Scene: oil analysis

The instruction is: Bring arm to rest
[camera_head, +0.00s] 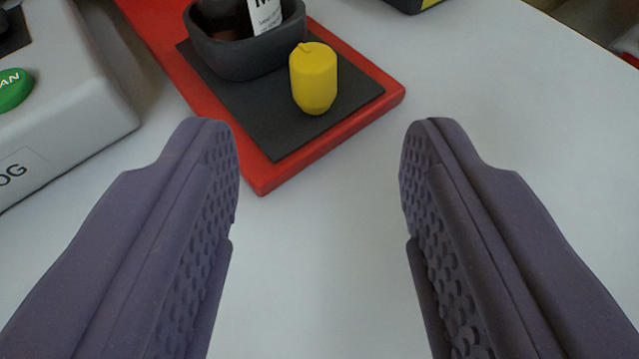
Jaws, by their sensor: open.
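My gripper (320,150) is wide open, with its two dark purple, studded fingers on the left and right of the view. Nothing is between the fingers. Beyond the fingertips, a yellow cylinder (314,78) stands upright on a black mat (275,130). The mat lies on a red tray (365,110).
A dark grey holder (235,55) with a brown bottle with a white label (264,15) stands on the mat behind the yellow cylinder. A grey machine (75,110) with a green button (14,89) is at the left. The white table (500,90) is clear at the right.

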